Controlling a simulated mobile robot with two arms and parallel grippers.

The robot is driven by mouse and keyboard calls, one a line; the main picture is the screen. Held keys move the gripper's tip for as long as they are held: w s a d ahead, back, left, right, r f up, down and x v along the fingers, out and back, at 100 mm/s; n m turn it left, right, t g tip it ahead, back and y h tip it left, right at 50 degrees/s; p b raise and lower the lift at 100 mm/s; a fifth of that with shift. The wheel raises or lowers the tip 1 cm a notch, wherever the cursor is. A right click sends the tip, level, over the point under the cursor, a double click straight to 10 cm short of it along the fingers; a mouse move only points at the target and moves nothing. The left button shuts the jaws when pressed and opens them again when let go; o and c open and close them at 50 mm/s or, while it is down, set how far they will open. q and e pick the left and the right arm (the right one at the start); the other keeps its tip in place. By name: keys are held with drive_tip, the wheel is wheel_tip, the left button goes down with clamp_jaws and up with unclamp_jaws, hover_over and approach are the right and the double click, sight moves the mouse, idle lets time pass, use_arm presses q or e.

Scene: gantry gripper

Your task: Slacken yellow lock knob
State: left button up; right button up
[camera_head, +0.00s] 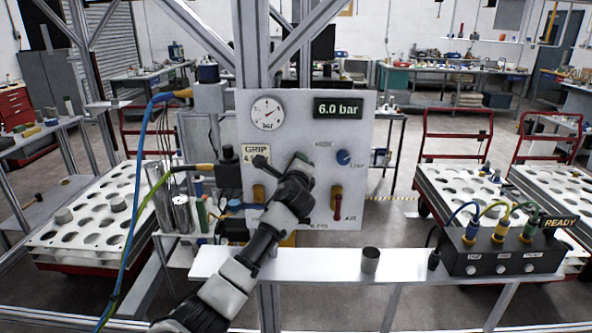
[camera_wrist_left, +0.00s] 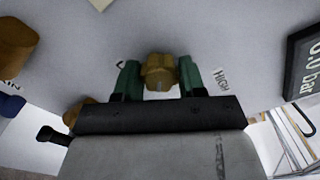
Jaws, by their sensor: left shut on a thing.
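My left gripper (camera_head: 299,166) reaches up from below to the grey control panel (camera_head: 285,120). In the left wrist view its green fingers (camera_wrist_left: 158,78) stand on either side of a yellow-brown knob (camera_wrist_left: 159,70) and are shut on it. A HIGH label (camera_wrist_left: 221,79) is just right of the fingers. In the head view my gripper hides this knob. The pressure display (camera_head: 338,107) reads 6.0 bar and also shows at the right of the left wrist view (camera_wrist_left: 305,63). My right gripper is not in view.
A white shelf (camera_head: 320,266) below holds a dark cup (camera_head: 370,260) and a black connector box (camera_head: 500,255).

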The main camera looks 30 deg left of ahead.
use_arm(q)
drive_tip(key=n+b, duration=0.1)
drive_tip(key=n, duration=0.2)
drive_tip(key=shift+f+n, duration=0.1)
drive_tip(key=shift+n, duration=0.3)
drive_tip(key=n+b, duration=0.1)
drive_tip(key=n, duration=0.2)
drive_tip(key=shift+n+b, duration=0.3)
drive_tip(key=shift+b, duration=0.05)
drive_tip(key=n+b, duration=0.2)
drive_tip(key=n, duration=0.4)
drive_tip(key=n+b, duration=0.2)
drive_tip(key=n, duration=0.4)
drive_tip(key=shift+n, duration=0.4)
drive_tip(key=n, duration=0.2)
drive_tip(key=shift+r+n+b, duration=0.2)
drive_tip(key=shift+n+b, duration=0.1)
drive_tip(key=shift+b, duration=0.05)
drive_tip(key=shift+a+n, duration=0.1)
drive_tip(key=shift+n, duration=1.6)
drive_tip(key=o, duration=0.9)
drive_tip(key=shift+s+r, duration=0.1)
